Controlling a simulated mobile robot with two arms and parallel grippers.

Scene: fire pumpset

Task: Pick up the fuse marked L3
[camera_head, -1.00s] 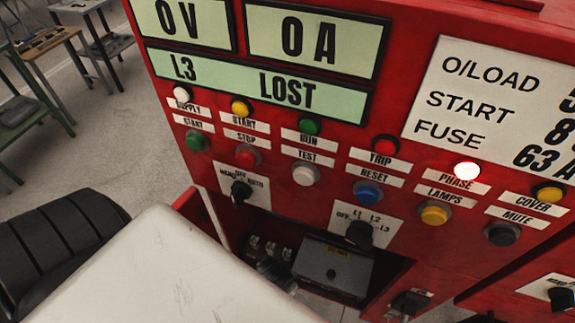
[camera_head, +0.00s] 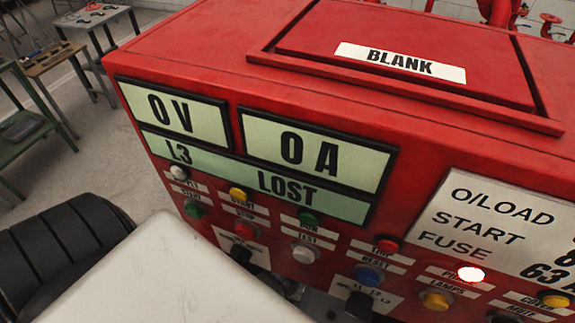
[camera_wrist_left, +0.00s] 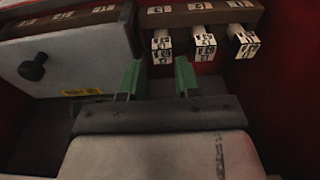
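My left gripper (camera_wrist_left: 158,78) shows in the left wrist view, its two green fingertips apart with nothing between them. Just beyond it, three white fuse blocks stick out in a row from a brown holder: a left one (camera_wrist_left: 161,47), a middle one (camera_wrist_left: 205,46) and a right one (camera_wrist_left: 245,42). The fingertips point at about the left block and look short of it. Dark marks on the blocks are too blurred to tell which is L3. In the head view the fuses and left gripper are hidden. My right gripper is in neither view.
A grey box with a black knob (camera_wrist_left: 34,67) fills the left of the bay. Red walls close in the right side. In the head view, the red panel's display (camera_head: 250,180) reads "L3 LOST". Lamps, buttons and a selector knob (camera_head: 241,252) stand out below it.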

